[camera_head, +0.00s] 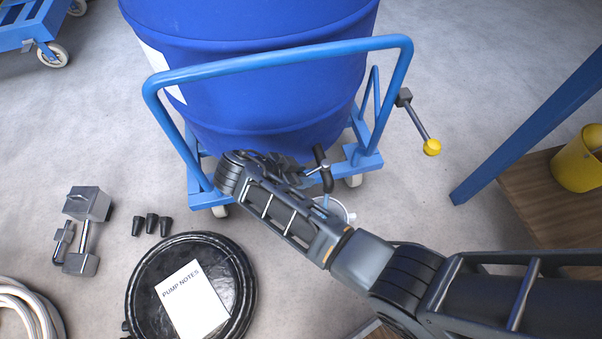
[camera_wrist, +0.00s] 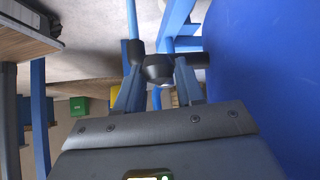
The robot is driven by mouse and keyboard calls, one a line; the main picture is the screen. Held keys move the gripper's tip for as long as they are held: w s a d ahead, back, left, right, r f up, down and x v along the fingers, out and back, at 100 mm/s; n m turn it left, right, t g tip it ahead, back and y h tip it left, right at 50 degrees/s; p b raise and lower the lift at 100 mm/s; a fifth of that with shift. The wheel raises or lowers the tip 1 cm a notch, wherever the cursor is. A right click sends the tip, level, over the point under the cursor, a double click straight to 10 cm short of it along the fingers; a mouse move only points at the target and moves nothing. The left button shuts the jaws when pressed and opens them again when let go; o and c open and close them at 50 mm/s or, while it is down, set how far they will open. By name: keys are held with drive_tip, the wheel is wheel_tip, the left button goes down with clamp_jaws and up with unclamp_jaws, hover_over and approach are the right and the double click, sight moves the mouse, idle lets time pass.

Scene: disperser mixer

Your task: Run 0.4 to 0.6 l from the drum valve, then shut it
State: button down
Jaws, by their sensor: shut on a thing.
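My gripper (camera_head: 312,172) is shut on the handle. In the wrist view, a round black part of the handle (camera_wrist: 158,68) sits between my two fingers. A pale-rimmed vessel (camera_head: 346,212) shows below the valve, mostly hidden behind my arm. Its level and any flow from the spout cannot be seen.
A yellow-knobbed lever (camera_head: 431,146) sticks out right of the cradle. A wooden shelf (camera_head: 535,190) with a yellow bucket (camera_head: 580,165) stands at the right. A black round lid with pump notes (camera_head: 195,295), a grey metal tool (camera_head: 85,225) and a white hose (camera_head: 25,310) lie at the left.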

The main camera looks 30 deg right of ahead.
drive_tip(key=m+b, duration=0.1)
drive_tip(key=w+m+g+b, duration=0.1)
drive_tip(key=b, duration=0.1)
drive_tip(key=shift+w+f+g, duration=0.25)
drive_tip(key=shift+w+g, duration=0.05)
drive_tip(key=shift+w+d+r+m+g+b, duration=0.25)
drive_tip(key=shift+w+m+g+b, duration=0.25)
drive_tip(key=shift+m, duration=0.3)
drive_tip(key=shift+s, duration=0.1)
drive_tip(key=c, duration=0.8)
unclamp_jaws()
drive_tip(key=s+d+r+p, duration=0.2)
drive_tip(key=d+r, duration=0.1)
drive_tip(key=s+d+r+p, duration=0.2)
drive_tip(key=d+r+p, duration=0.1)
drive_tip(key=r, duration=0.1)
drive_tip(key=s+d+r+p, duration=0.2)
drive_tip(key=d+r, duration=0.2)
